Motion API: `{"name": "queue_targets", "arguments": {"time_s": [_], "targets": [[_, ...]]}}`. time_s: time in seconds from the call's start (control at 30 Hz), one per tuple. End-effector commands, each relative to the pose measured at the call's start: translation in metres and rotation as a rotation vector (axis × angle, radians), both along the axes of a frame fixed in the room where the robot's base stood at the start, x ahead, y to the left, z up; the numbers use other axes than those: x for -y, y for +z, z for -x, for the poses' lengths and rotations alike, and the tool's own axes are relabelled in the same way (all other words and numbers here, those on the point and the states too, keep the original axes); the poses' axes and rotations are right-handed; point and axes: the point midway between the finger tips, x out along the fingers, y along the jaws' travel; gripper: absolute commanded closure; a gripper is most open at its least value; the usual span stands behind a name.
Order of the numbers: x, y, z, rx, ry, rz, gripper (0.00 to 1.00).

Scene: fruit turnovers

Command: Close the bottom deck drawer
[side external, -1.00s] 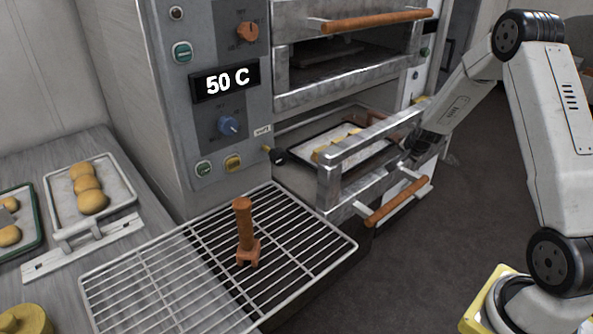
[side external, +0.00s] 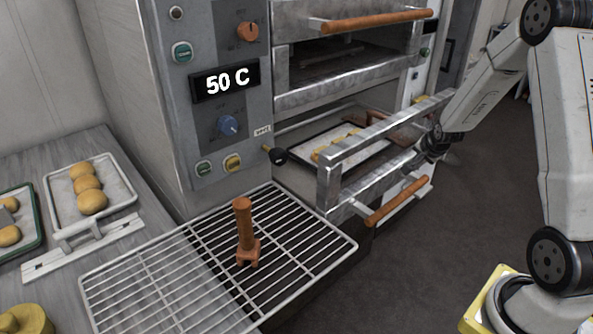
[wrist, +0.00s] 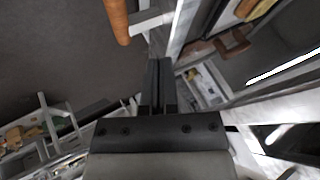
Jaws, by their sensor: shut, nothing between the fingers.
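The bottom deck drawer (side external: 385,185) is pulled out of the oven. It has a metal front frame and a wooden bar handle (side external: 398,200). A tray (side external: 305,152) with golden pastries (side external: 335,146) lies inside it. My gripper (side external: 424,154) is at the right end of the drawer's front frame; I cannot tell whether it touches. In the wrist view my gripper (wrist: 158,80) is shut and empty, with the wooden handle (wrist: 117,20) to its upper left and the drawer's metal frame beside it on the right.
The upper deck (side external: 350,55) has its own wooden handle (side external: 375,20). A wire rack (side external: 290,235) with an upright wooden tool (side external: 244,230) stands left of the drawer. A counter at left holds trays of buns (side external: 90,190). Open floor lies at right.

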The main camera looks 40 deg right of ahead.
Motion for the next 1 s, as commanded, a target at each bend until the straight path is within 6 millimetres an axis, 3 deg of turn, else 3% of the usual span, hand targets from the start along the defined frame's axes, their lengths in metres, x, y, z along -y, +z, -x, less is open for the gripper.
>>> {"name": "queue_targets", "arguments": {"time_s": [0.5, 0.9, 0.93, 1.0], "targets": [[-0.02, 0.044, 0.025, 0.002, 0.0, 0.001, 1.0], [-0.026, 0.055, 0.032, 0.0, 0.0, 0.001, 1.0], [-0.026, 0.055, 0.032, 0.001, -0.001, 0.0, 0.94], [-0.026, 0.055, 0.032, 0.001, -0.001, 0.0, 0.71]]}}
